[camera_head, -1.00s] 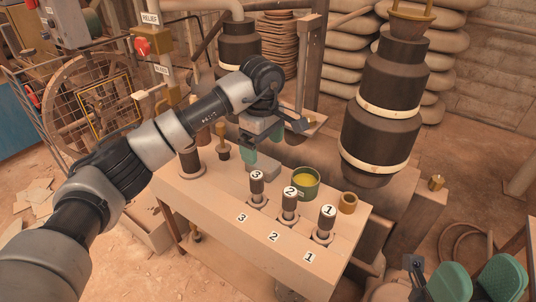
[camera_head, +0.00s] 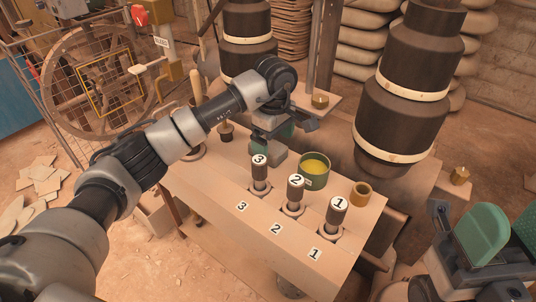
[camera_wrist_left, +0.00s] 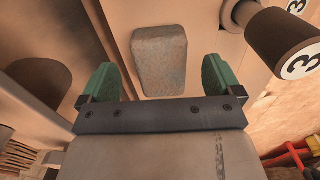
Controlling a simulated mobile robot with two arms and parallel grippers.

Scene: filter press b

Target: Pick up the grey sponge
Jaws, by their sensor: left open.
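The grey sponge (camera_wrist_left: 159,60) is a worn block lying flat on the pale bench top. In the left wrist view it sits between and just beyond my left gripper's (camera_wrist_left: 160,80) two green fingers, with a gap on each side. In the head view the left gripper (camera_head: 272,144) is over the back of the bench, open and empty, and mostly hides the sponge. My right gripper (camera_head: 503,232) is at the lower right of the head view, away from the bench, its green fingers apart with nothing between them.
Dark plungers numbered 3 (camera_head: 260,174), 2 (camera_head: 296,193) and 1 (camera_head: 335,215) stand along the bench (camera_head: 225,205). A green tin (camera_head: 314,180) with yellow contents and a brass cup (camera_head: 361,195) stand behind them. A big dark banded column (camera_head: 400,105) rises behind the bench.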

